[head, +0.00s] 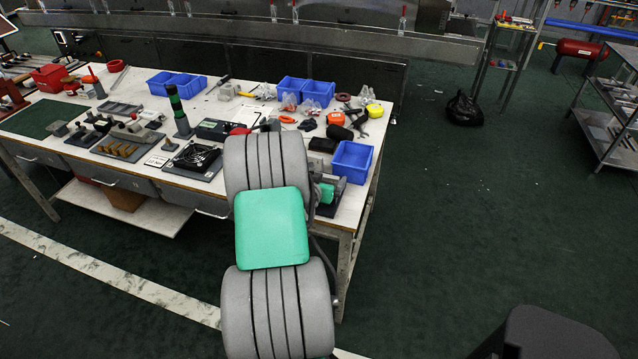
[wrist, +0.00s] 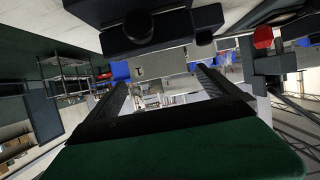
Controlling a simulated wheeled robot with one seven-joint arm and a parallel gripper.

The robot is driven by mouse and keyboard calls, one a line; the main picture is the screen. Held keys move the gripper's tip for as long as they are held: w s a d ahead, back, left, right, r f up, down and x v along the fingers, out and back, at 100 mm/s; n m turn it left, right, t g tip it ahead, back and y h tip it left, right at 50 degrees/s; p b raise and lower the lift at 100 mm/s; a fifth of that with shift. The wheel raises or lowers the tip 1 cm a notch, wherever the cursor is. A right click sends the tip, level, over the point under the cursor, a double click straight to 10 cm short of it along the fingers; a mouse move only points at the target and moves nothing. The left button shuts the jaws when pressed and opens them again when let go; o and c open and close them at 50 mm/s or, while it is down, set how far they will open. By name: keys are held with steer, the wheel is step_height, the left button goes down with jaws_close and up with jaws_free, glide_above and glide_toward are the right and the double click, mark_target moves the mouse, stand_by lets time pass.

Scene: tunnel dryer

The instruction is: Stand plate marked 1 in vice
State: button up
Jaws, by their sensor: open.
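My gripper (wrist: 163,80) is open; its two dark fingers stand wide apart in the wrist view. A dark body with a round knob (wrist: 138,26) and a pale grey block (wrist: 160,62) appear beyond and above the fingers; I cannot tell whether this is the vice. I cannot tell any contact with the fingers. In the head view, a grey and green assembly (head: 328,193) at the bench's right front corner is partly hidden by my arm, and I cannot tell what it is. No plate with a readable 1 shows.
The workbench (head: 225,90) is crowded. Blue bins (head: 352,161), a black tray (head: 195,158), a green-topped post (head: 177,108) and small grey fixtures (head: 130,130) stand on it. The floor to the right is open, with a black bag (head: 463,109) farther back.

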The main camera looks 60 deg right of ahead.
steer(key=v, duration=1.1)
steer(key=w+a+r+n+t+y, duration=0.2)
steer(key=w+a+n+y, duration=0.35)
steer(key=a, duration=0.85)
steer(key=w+a+r+n+t+y, duration=0.1)
steer(key=w+a+n+y, duration=0.2)
steer(key=w+a, duration=0.8)
steer(key=s+a+r+n+y, duration=0.1)
steer(key=s+a+n, duration=0.1)
steer(key=a, duration=0.5)
steer(key=s+a+r+n+g+y, duration=0.1)
steer(key=s+a+n+y, duration=0.1)
steer(key=a, duration=0.5)
steer(key=s+a+r+n+y, duration=0.1)
steer(key=s+a+r+n, duration=0.1)
steer(key=s+a+n, duration=0.2)
steer(key=s+a, duration=0.1)
steer(key=a, duration=0.2)
steer(key=shift+a+g+y+b, duration=0.2)
steer(key=shift+g+y+b, duration=0.15)
steer(key=shift+g+b, duration=0.05)
steer(key=shift+s+d, duration=0.1)
